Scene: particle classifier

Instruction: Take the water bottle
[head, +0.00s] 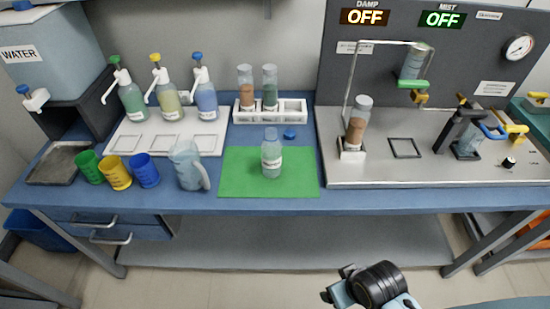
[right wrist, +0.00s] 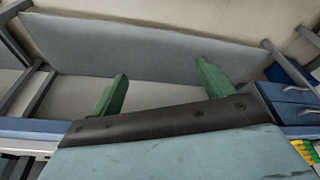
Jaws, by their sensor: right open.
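The water bottle (head: 271,153) is a small clear bottle with a white label. It stands upright and uncapped on the green mat (head: 235,180) in the middle of the bench in the head view. A small blue cap (head: 290,134) lies behind it to the right. My right gripper (head: 340,288) is low in front of the bench, well apart from the bottle. In the right wrist view its two green fingers (right wrist: 160,85) are spread wide with nothing between them. My left gripper is not in view.
A clear jug (head: 187,166) stands left of the mat, beside green, yellow and blue cups (head: 117,173). A white rack (head: 271,112) with tubes stands behind. A metal station (head: 430,170) is on the right. The bench's front edge lies between my right gripper and the mat.

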